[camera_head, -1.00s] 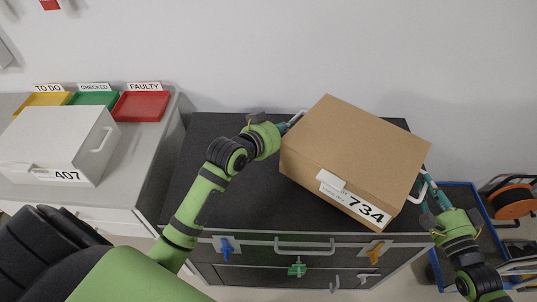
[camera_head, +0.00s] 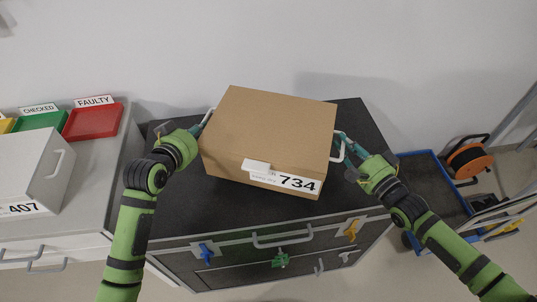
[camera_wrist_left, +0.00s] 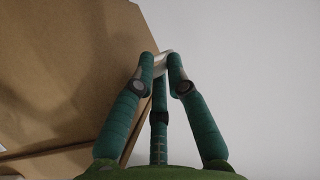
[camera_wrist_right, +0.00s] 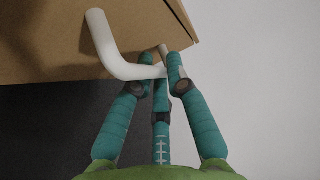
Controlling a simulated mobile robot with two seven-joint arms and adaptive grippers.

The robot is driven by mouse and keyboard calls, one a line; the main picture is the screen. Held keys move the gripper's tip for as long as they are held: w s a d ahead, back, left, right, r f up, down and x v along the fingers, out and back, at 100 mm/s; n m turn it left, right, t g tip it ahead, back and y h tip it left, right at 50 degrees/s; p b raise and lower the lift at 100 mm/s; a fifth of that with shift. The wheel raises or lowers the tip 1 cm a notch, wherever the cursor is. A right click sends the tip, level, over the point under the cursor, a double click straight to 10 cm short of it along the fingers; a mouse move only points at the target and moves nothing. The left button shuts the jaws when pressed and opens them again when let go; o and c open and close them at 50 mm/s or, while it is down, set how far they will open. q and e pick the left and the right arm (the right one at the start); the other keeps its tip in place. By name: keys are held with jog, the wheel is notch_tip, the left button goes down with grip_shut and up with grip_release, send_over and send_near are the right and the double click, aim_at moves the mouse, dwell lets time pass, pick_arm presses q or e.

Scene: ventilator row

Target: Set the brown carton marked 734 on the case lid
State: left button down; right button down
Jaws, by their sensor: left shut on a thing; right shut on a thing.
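The brown carton (camera_head: 268,130) marked 734 is over the dark case lid (camera_head: 190,205), roughly level. I cannot tell for sure whether its underside touches the lid. My left gripper (camera_head: 207,122) is shut on the carton's left white handle; the fingers meet on it in the left wrist view (camera_wrist_left: 160,65). My right gripper (camera_head: 342,140) is shut on the right white handle (camera_wrist_right: 112,55), with the carton's side (camera_wrist_right: 50,35) above it in the right wrist view. Dark surface shows below the carton there.
At left, a grey counter (camera_head: 95,165) holds a white box marked 407 (camera_head: 25,170) and red (camera_head: 92,122) and green trays. A blue cart (camera_head: 425,185) and an orange cable reel (camera_head: 468,160) stand right.

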pick_arm(q)
jog(key=shift+a, duration=0.35)
pick_arm(e)
jog(key=shift+w+d+f, duration=0.15)
jog(key=shift+d, duration=0.15)
